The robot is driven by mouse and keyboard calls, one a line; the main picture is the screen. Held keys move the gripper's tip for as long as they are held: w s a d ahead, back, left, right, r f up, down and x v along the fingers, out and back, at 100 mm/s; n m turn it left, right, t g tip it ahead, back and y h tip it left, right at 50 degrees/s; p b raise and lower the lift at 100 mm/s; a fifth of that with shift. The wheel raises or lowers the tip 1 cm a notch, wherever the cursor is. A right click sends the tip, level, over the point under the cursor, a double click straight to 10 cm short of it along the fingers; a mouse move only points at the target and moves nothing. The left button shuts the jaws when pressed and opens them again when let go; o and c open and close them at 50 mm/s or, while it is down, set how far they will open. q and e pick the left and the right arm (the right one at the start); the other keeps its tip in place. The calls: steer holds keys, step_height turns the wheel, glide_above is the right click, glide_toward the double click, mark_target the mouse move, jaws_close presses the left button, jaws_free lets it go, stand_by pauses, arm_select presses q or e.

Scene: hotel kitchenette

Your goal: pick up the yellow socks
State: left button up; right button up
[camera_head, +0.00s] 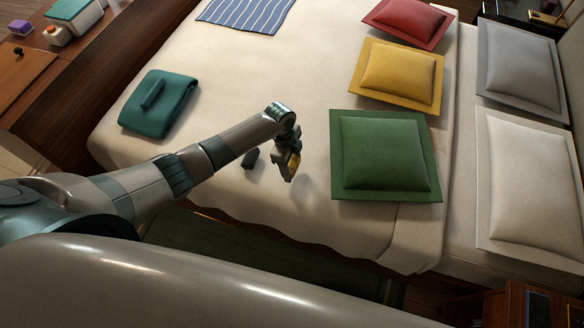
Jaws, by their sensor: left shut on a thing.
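My left arm reaches in from the left over the bed. My left gripper (287,170) points down above the cream bed cover and is shut on the yellow socks (293,163). Only a small yellow patch of the socks shows between the fingers; the rest is hidden by the gripper. A shadow lies on the cover just right of the gripper. My right gripper is not in view.
A small dark object (250,158) lies on the bed (225,85) left of the gripper. Green (385,155), yellow (398,75) and red (408,20) cushions lie to the right. A folded teal cloth (160,105) lies left; a striped blue cloth (246,12) lies at the back.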

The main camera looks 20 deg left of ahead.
arm_select(q)
steer(key=s+d+r+b, duration=0.2)
steer(key=s+d+r, duration=0.2)
steer(key=d+r, duration=0.4)
steer(key=d, duration=0.2)
steer(key=shift+s+d+r, duration=0.2)
steer(key=shift+s+d, duration=0.1)
steer(key=shift+d, duration=0.1)
